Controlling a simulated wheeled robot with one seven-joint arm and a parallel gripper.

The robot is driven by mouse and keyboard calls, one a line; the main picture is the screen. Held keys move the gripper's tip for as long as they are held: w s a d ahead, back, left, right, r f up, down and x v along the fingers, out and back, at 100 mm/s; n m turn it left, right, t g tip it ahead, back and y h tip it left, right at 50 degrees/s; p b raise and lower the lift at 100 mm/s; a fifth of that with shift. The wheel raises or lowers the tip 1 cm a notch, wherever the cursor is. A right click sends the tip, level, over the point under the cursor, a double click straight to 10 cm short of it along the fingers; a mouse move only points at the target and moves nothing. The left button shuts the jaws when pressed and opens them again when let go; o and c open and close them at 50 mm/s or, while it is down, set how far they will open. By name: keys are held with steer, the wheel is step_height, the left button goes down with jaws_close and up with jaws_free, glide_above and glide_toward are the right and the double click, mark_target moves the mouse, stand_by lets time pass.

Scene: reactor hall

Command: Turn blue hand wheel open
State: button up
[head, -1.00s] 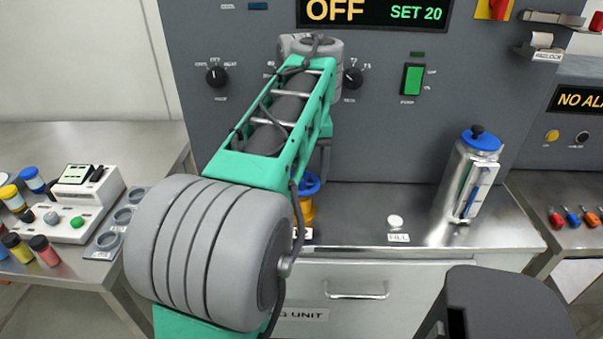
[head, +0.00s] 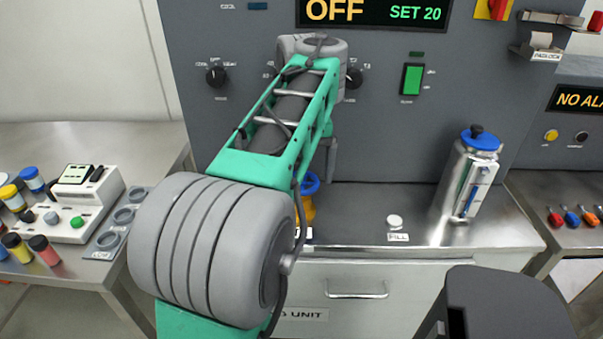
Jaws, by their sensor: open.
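The blue hand wheel (head: 311,184) sits on top of a yellow-orange valve body (head: 309,208) on the steel counter. My arm covers its left side, so only its right part shows. My arm reaches up and over the counter towards the panel, and a grey part of it hangs down just above and behind the wheel. My gripper's fingers are hidden behind the arm. I cannot tell whether they touch the wheel.
A steel canister with a blue lid (head: 468,185) stands on the counter to the right, beside a white round button (head: 395,221). The grey panel (head: 450,100) with knobs and a green switch (head: 412,79) rises behind. A bench with jars (head: 30,180) is at left.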

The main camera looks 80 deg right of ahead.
step_height(320, 180, up, 8)
steer(key=p, duration=0.7)
steer(key=shift+p, duration=0.3)
steer(key=shift+f, duration=0.1)
